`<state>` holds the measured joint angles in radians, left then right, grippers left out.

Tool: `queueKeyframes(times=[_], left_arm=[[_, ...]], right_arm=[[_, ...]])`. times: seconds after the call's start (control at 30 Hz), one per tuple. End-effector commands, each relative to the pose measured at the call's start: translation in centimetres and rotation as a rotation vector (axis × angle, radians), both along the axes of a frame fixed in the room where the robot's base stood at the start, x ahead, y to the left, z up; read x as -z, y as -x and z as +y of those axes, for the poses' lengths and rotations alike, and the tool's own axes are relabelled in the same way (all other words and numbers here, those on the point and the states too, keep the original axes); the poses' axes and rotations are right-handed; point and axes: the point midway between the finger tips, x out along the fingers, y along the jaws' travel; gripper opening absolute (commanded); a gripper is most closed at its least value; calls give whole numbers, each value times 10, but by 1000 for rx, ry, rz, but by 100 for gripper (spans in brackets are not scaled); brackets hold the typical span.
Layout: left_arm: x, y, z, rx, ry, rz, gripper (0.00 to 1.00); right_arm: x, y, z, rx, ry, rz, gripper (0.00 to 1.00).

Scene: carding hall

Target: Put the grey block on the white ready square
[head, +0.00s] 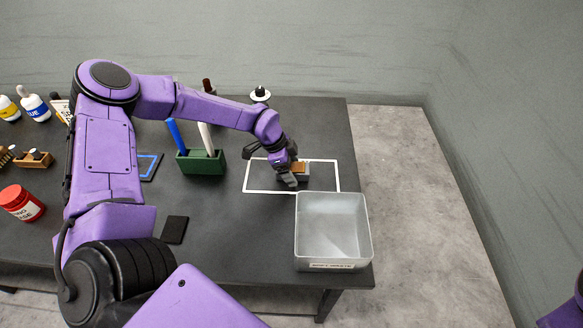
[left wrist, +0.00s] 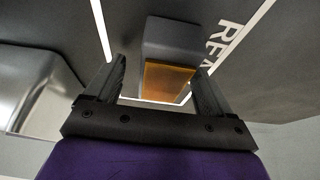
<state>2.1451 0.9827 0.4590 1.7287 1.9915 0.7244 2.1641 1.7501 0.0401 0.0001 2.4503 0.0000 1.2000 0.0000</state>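The grey block (head: 303,177) has an orange-brown part and sits inside the white ready square (head: 265,191), an outline on the dark table. In the left wrist view the grey block (left wrist: 172,38) lies between and just ahead of my left fingers, beside white lettering. My left gripper (head: 290,177) is at the block, low over the square. In the left wrist view the left gripper (left wrist: 160,75) has its fingers apart. A gap shows between the left-hand finger and the block; the other finger overlaps the block's edge in view. My right gripper is out of view.
A grey metal bin (head: 334,262) stands at the table's front right, close to the square. A green holder (head: 202,163) with upright tools, a blue-outlined mat (head: 149,167), a dark pad (head: 174,230) and a red jar (head: 22,203) are further left. Bottles stand at far left.

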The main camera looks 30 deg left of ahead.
Motion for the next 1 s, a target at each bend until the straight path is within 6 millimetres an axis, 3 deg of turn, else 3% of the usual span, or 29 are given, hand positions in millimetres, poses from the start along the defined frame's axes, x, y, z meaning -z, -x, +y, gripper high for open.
queueKeyframes(times=[0.27, 0.7, 1.0], left_arm=[[-11, 1, 4, -2, 1, -5, 83], [-99, 20, 35, -2, 3, -5, 83], [-112, 25, 39, 0, 1, -1, 83]], right_arm=[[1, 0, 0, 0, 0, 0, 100], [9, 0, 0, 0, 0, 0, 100], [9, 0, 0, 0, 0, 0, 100]])
